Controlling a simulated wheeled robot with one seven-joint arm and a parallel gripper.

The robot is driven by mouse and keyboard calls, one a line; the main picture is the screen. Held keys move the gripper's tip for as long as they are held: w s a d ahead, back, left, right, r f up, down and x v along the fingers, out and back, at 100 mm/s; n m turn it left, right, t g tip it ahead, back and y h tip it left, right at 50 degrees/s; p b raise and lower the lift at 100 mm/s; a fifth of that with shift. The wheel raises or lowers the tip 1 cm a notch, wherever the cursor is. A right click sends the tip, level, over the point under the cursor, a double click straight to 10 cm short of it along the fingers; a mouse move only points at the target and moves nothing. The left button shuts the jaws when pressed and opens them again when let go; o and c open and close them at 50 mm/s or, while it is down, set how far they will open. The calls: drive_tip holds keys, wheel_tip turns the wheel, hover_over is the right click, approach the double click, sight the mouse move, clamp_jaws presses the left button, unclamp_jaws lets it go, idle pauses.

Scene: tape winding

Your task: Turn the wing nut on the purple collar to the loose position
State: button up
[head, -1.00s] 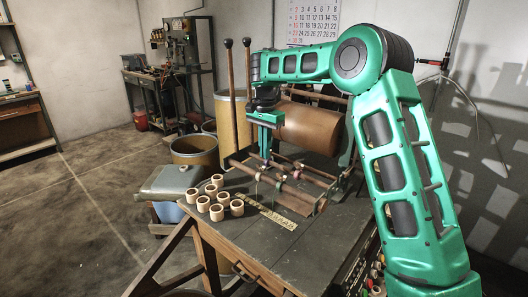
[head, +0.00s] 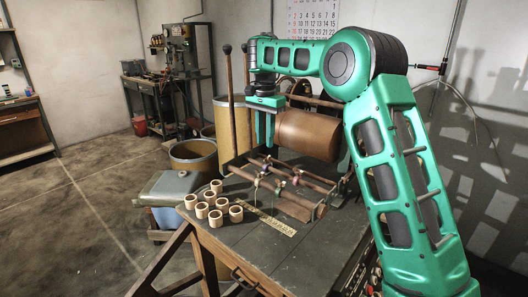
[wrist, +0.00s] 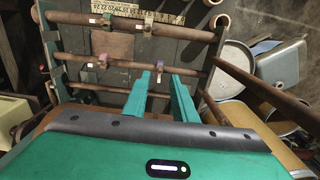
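Other collars (wrist: 147,22) are on the rod nearer the ruler strip (head: 275,222). A large brown roller (head: 308,134) lies behind the rods. Two upright levers (head: 231,110) stand left of my gripper. Several pale rings (head: 216,217) stand on the bench at the left.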

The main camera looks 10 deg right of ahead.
sight(268, 157)
drive_tip(key=shift+r, duration=2)
drive_tip(key=shift+o, duration=0.4)
drive_tip(key=shift+n, duration=0.4)
drive_tip(key=f, duration=0.3)
drive_tip(key=w+d+f, duration=0.1)
drive_tip(key=f, duration=0.6)
drive_tip(key=shift+w+d+f, duration=0.15)
drive_tip(key=shift+d+f, duration=0.05)
drive_tip(key=shift+f, duration=0.15)
clamp_jaws()
